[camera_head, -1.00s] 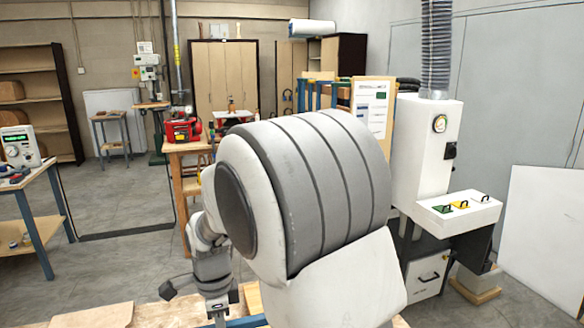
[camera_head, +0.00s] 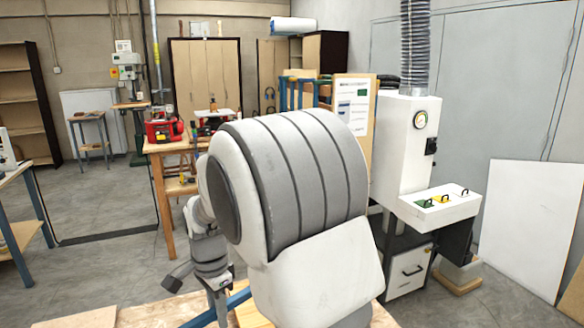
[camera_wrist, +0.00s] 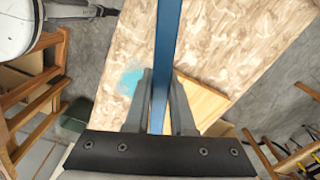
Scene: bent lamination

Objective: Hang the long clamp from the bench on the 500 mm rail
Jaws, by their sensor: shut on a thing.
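My gripper (camera_wrist: 160,110) is shut on the blue bar of the long clamp (camera_wrist: 168,50) in the wrist view. The bar runs up the picture between my two fingers, above the bench (camera_wrist: 215,55). In the head view my gripper (camera_head: 221,305) is low left of centre, and part of the blue clamp bar (camera_head: 237,300) shows beside it. My own arm hides most of the clamp there. I cannot make out the clamp's ends or the 500 mm rail.
A rack with blue uprights (camera_head: 283,95) stands behind my arm, beside a notice board (camera_head: 352,115). A white machine (camera_head: 405,145) stands to the right. A wooden table (camera_head: 165,150) with a red tool (camera_head: 164,131) is behind at left. Grey floor (camera_head: 110,225) is open at left.

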